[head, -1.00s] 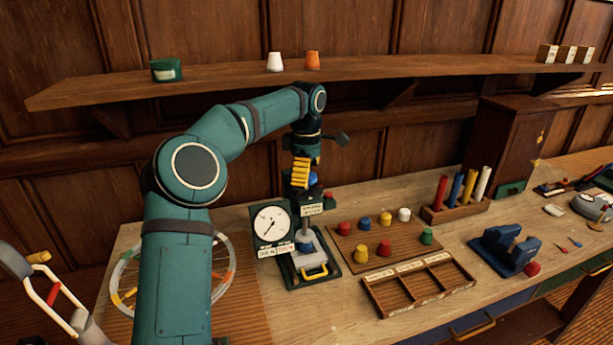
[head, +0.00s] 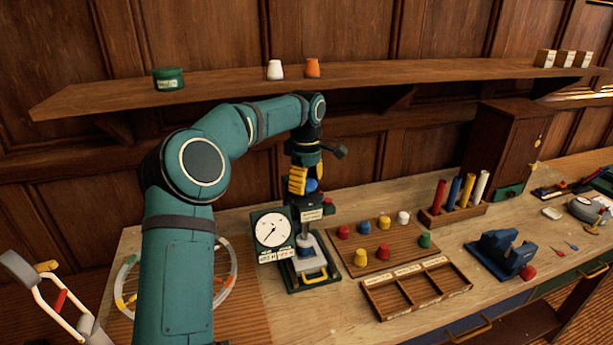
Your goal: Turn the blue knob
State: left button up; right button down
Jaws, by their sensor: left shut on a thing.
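The blue knob (head: 311,185) is on top of a small dark green bench press with a white dial gauge (head: 272,230). My left gripper (head: 304,186), with yellow fingers, points down from above and is shut on the knob. The fingers hide part of the knob. The dial has a thin dark needle, and small label plates sit below it. My right gripper is not in view.
Right of the press are a wooden board (head: 380,254) with several coloured knobs and an empty divided tray (head: 418,287). A clear ring with coloured parts (head: 232,270) lies left, partly behind my arm. A shelf (head: 220,84) runs above, behind my arm.

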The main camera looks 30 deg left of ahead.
pick_arm(q)
jog(key=m+p, duration=0.1)
jog(key=m, duration=0.1)
jog(key=m+p, duration=0.2)
jog(key=shift+s+r+m, duration=0.1)
jog(key=shift+r+m, duration=0.1)
jog(key=shift+m, duration=0.1)
jog(key=m+p, duration=0.3)
jog(key=m, duration=0.1)
jog(key=shift+s+f, duration=0.1)
jog(key=m+p, duration=0.1)
jog(key=m, duration=0.3)
jog(key=shift+a, duration=0.1)
jog(key=m+p, duration=0.1)
jog(key=m, duration=0.2)
jog(key=shift+a+f+m, duration=0.1)
jog(key=shift+m, duration=0.3)
jog(key=m, duration=0.6)
jog(key=shift+a, duration=0.1)
jog(key=m, duration=0.6)
jog(key=shift+a+m, duration=0.1)
jog(key=shift+m, duration=0.2)
jog(key=m, duration=1.1)
jog(key=shift+w+m, duration=0.25)
jog(key=shift+m, duration=0.15)
